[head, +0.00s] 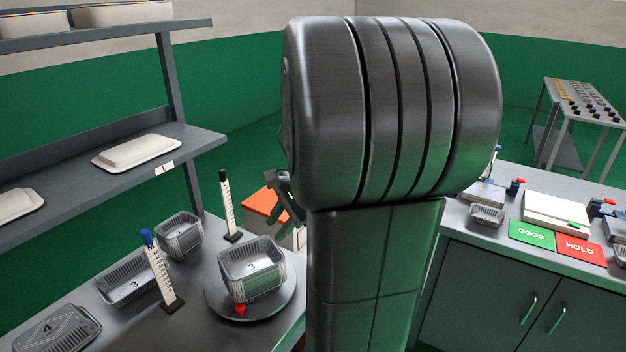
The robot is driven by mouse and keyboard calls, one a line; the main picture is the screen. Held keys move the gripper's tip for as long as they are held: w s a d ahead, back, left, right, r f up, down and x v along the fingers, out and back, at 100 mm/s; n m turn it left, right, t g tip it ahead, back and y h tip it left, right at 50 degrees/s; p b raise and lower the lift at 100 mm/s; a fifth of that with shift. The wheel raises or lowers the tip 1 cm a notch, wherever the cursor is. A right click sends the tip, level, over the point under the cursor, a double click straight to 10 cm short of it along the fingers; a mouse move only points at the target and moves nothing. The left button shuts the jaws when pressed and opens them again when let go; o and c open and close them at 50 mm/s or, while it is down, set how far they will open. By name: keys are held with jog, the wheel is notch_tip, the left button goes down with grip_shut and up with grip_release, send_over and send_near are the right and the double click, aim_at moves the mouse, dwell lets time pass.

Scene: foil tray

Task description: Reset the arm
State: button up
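My own arm fills the middle of the head view as a large grey metal joint and an upright link. A dark angular part beside the link's left edge looks like part of my gripper (287,194). The rest is hidden behind the arm, so I cannot see its fingertips clearly or whether it holds anything. It appears above and right of a foil tray (252,268) marked 3, which stands on a round grey plate (222,306) with a red piece at its front.
More foil trays (130,280) and two upright scale posts (160,272) crowd the left bench. A shelf (60,187) overhangs it. An orange-topped box (264,204) is behind. The right counter holds a foil tray (487,215), a GOOD mat (531,235) and a HOLD mat (579,248).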

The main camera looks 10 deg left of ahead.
jog(key=x, duration=1.1)
jog(key=shift+a+f, duration=0.15)
jog(key=shift+f, duration=0.15)
jog(key=shift+r, duration=0.15)
